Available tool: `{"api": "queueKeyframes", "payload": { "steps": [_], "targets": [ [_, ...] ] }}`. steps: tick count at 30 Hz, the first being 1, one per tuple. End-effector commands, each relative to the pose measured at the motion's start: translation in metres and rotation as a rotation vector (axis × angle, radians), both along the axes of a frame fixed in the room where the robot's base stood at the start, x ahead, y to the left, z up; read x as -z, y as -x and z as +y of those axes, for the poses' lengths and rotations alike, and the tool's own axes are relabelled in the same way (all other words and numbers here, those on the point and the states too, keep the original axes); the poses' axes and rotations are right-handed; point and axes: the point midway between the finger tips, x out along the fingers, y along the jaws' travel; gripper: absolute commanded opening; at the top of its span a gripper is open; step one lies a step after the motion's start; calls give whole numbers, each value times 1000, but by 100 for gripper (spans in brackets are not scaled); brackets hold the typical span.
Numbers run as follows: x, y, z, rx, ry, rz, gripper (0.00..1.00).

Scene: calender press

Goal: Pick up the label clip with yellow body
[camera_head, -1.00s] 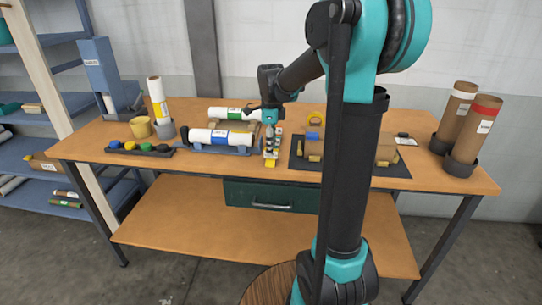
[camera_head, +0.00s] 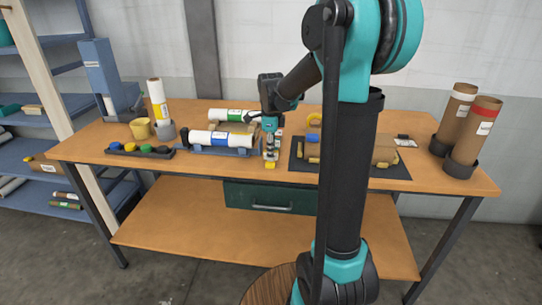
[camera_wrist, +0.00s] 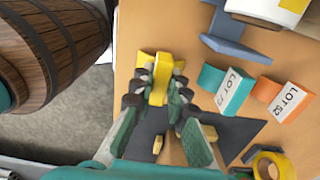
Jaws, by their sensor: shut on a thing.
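The label clip with yellow body (camera_wrist: 161,72) is between the two fingers of my gripper (camera_wrist: 160,88) in the wrist view. The fingers are shut on it, one on each side, and its top shows between the fingertips. In the head view the yellow clip (camera_head: 270,165) shows at the lower end of my gripper (camera_head: 270,153), near the table's front edge. I cannot tell whether it still touches the table. A teal label clip (camera_wrist: 225,90) marked LOT 73 and an orange label clip (camera_wrist: 283,100) marked LOT 52 stand to the right in the wrist view.
A white roll (camera_head: 221,138) lies in a blue cradle left of my gripper. A dark mat (camera_head: 390,171) with brown items lies to the right. A yellow ring (camera_wrist: 273,166) is near the mat. Upright brown tubes (camera_head: 473,128) stand at the right end of the table (camera_head: 440,178).

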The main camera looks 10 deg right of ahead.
Motion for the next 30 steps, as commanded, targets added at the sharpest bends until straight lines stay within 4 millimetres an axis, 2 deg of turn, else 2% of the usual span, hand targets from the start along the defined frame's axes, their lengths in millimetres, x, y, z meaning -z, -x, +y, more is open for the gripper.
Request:
{"api": "queueKeyframes", "payload": {
  "steps": [7,11,14,24,30],
  "targets": [
    [-9,0,0,0,0,0,0],
    [-27,0,0,0,0,0,0],
    [-49,0,0,0,0,0,0],
    [-142,0,0,0,0,0,0],
    [-179,0,0,0,0,0,0]
  ]
}}
